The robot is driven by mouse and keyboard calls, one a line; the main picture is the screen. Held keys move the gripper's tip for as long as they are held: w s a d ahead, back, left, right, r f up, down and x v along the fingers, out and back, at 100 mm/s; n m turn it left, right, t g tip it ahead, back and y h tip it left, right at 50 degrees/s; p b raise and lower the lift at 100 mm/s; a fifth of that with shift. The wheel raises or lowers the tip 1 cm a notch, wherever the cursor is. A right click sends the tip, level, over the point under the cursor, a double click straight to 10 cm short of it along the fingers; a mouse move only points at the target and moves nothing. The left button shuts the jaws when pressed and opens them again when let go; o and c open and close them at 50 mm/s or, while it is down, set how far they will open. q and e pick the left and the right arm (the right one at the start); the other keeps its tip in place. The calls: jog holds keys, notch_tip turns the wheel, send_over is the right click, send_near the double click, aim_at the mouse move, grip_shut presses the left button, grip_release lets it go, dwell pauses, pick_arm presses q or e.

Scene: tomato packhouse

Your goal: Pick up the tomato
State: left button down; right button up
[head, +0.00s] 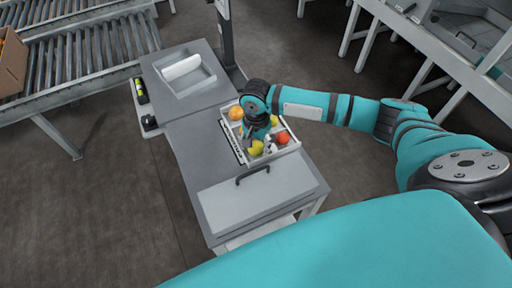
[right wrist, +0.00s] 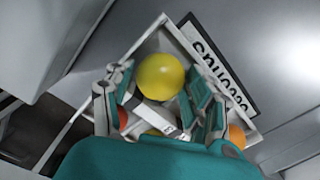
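A red round fruit, which looks like a tomato (head: 283,137), lies in the right part of a shallow white tray (head: 289,149). In the right wrist view a red fruit (right wrist: 123,119) shows only partly, behind the left finger. My right gripper (head: 263,137) reaches down over the tray, left of the red fruit. In the right wrist view its fingers (right wrist: 160,88) are apart. A yellow round fruit (right wrist: 160,76) shows between and beyond them; I cannot tell whether they touch it. This yellow fruit also shows in the head view (head: 256,148). My left gripper is not in view.
An orange fruit (head: 236,113) lies at the tray's far left corner. The tray stands on a grey table, behind a grey lidded box (head: 255,194) with a dark handle. A white bin (head: 187,75) stands farther back. Roller conveyors (head: 95,48) are at the upper left.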

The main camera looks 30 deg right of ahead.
jog(key=c, duration=0.4)
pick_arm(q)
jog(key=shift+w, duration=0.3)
